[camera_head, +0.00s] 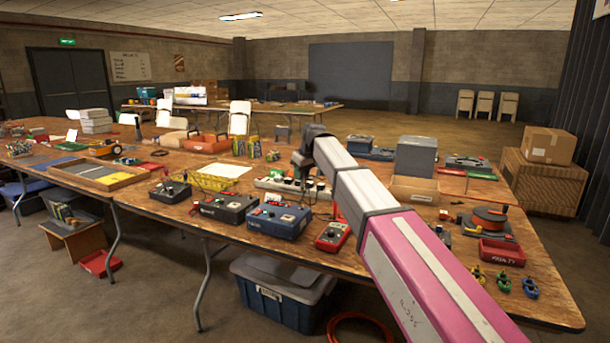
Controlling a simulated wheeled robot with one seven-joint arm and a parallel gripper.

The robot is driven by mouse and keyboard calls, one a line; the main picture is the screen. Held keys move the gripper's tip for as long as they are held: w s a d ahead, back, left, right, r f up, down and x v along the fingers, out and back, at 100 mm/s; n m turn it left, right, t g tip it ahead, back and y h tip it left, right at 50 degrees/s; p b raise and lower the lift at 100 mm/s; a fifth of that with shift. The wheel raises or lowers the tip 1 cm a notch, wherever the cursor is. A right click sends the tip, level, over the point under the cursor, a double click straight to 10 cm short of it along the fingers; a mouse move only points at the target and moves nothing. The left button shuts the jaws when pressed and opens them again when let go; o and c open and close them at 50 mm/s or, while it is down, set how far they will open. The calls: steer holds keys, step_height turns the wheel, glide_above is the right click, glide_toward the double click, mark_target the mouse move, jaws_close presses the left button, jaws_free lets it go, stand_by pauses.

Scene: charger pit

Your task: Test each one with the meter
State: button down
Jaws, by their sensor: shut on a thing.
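A red hand-sized meter (332,236) with a dark face lies near the front edge of the table. A white power strip (265,183) with several dark plugs or chargers (290,181) on it lies behind the meter. My gripper (302,163) is above the right part of this strip, at the far end of my arm. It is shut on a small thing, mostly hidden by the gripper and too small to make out. I cannot tell whether that thing touches the strip. My arm crosses the right half of the view and hides part of the table.
Boxes with knobs, one blue (279,219) and one dark (228,207), stand along the front edge. A yellow wire basket (210,182) is to the left. A red tray (502,252), an orange cable reel (487,219) and a grey box (415,157) stand right.

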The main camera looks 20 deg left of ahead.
mark_target(303, 187)
steer(key=shift+f, duration=2.75)
steer(key=shift+f, duration=0.9)
stand_by(0.4)
steer(key=c, duration=0.7)
jaws_free()
steer(key=shift+r, duration=0.15)
steer(key=shift+r, duration=3.65)
